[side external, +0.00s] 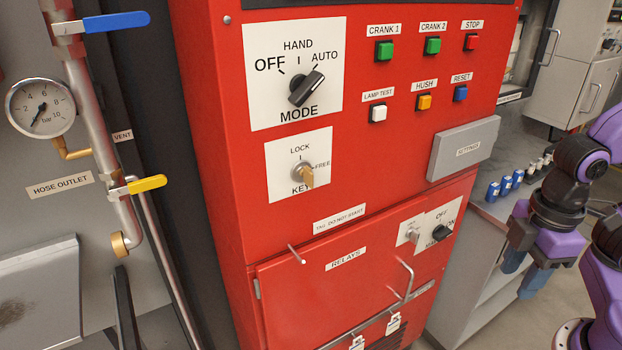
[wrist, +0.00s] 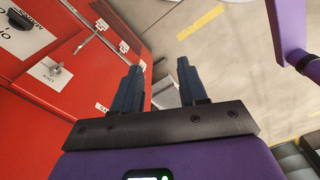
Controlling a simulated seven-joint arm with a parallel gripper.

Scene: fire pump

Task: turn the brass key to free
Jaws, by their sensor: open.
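The brass key (side external: 306,177) sits in a round lock on a white plate (side external: 285,158) on the red cabinet. The plate reads LOCK at the top, FREE at the right and KEY below. The key's bow sticks out down and slightly right of the lock's middle; I cannot tell its exact turn. My gripper (side external: 523,270) is at the right, well away from the key, in front of a grey bench. Its two dark fingers are apart and empty in the wrist view (wrist: 158,72). I cannot make out the brass key in the wrist view.
Above the key is the MODE knob (side external: 306,88); push buttons (side external: 432,45) lie right of it. A grey SETTINGS box (side external: 464,148) juts out between key and gripper. Lower down are a small key switch (side external: 410,233), a black knob (side external: 442,232) and a door handle (side external: 404,279).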

